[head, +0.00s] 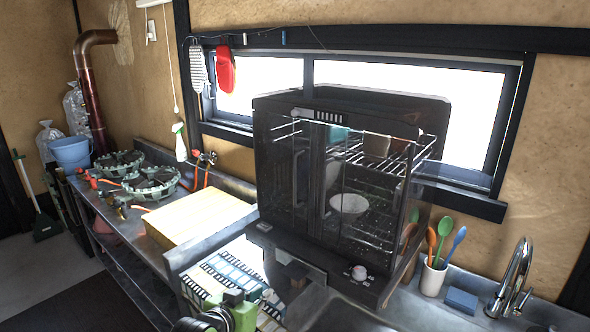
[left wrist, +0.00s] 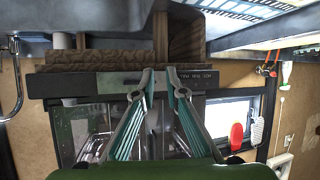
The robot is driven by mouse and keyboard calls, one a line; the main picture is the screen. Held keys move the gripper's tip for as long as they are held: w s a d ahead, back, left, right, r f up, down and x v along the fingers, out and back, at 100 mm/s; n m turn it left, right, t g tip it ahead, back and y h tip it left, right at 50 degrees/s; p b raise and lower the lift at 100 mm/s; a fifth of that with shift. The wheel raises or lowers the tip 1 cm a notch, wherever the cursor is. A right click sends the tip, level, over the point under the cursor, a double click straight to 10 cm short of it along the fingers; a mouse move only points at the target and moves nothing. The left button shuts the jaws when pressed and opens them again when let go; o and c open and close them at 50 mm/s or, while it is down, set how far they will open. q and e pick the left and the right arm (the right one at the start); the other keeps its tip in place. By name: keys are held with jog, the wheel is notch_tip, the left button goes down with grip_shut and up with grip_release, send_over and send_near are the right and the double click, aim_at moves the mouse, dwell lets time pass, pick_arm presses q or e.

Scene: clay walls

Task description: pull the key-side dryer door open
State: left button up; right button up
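The dryer, a dark cabinet with clear front doors (head: 300,185), stands on the counter below the window. Its front looks closed, with upright handles near the middle. I cannot tell which door has the key. A white bowl (head: 348,205) and several cups sit on racks inside. A pale knob (head: 359,271) is on its base. My left gripper (head: 233,298), green and black, is low in front of the dryer, left of its base. In the left wrist view its teal-padded fingers (left wrist: 160,73) are apart and empty, with the dryer (left wrist: 110,125) behind them. My right gripper is not in view.
A wooden board (head: 200,217) and green burners (head: 150,183) lie to the left. A patterned cloth (head: 215,278) is by my left gripper. A utensil cup (head: 433,279), blue sponge (head: 461,300) and faucet (head: 513,280) are close on the right.

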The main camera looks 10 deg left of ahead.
pick_arm(q)
jog(key=w+d+r+m+t+h, duration=0.1)
jog(key=w+r+t, duration=0.1)
jog(key=r, duration=1.2)
jog(key=w+d+r+m+t+h, duration=0.1)
jog(key=w+r+t+h, duration=0.15)
jog(key=r, duration=1.05)
jog(key=shift+y, duration=0.35)
jog(key=p+x, duration=0.4)
jog(key=x, duration=0.8)
jog(key=shift+w+d+f+p, duration=0.1)
jog(key=shift+w+p, duration=0.2)
grip_shut()
